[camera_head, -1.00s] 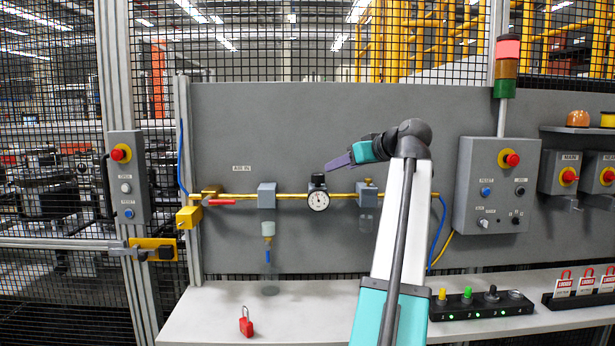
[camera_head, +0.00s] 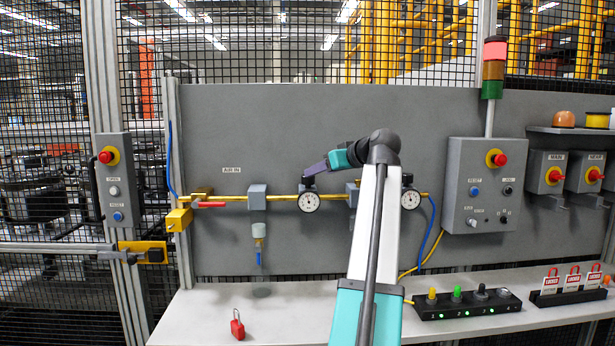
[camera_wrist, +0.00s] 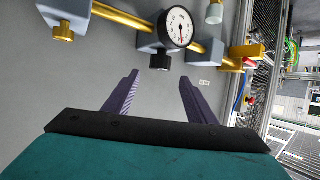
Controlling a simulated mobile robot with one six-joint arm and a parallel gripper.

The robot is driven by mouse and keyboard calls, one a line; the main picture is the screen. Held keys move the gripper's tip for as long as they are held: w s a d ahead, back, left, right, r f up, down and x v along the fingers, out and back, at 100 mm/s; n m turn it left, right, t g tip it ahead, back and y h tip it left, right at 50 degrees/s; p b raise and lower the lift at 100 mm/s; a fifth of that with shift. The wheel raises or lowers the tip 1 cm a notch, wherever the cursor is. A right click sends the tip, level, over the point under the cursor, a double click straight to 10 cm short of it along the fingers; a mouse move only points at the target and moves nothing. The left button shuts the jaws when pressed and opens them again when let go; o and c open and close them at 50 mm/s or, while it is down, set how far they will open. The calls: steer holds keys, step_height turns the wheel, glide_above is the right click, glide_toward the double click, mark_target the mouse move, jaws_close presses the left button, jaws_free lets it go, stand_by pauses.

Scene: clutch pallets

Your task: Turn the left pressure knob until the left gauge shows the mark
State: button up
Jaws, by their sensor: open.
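The left gauge (camera_head: 309,202) is a round white dial with a black rim on the yellow pipe. It also shows large in the wrist view (camera_wrist: 180,27), seen upside down. Its needle is visible, but I cannot make out the mark. The black left pressure knob (camera_wrist: 160,61) is beside the dial in the wrist view, just beyond and roughly between my fingertips. In the head view the knob is largely hidden by my purple fingers. My gripper (camera_wrist: 158,77) is open and empty. In the head view my gripper (camera_head: 307,172) is just above the left gauge.
A second gauge (camera_head: 410,198) sits right of my arm on the pipe. A red valve handle (camera_head: 210,205) is on the pipe's left. A red padlock (camera_head: 237,326) lies on the shelf (camera_head: 200,318).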

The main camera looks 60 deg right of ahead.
mark_target(308, 179)
steer(key=p+x, duration=0.1)
steer(key=x, duration=0.7)
steer(key=shift+w+d+f, duration=0.1)
steer(key=shift+w+f, duration=0.05)
steer(key=shift+f, duration=0.05)
steer(key=c, duration=1)
steer(key=shift+c, duration=0.2)
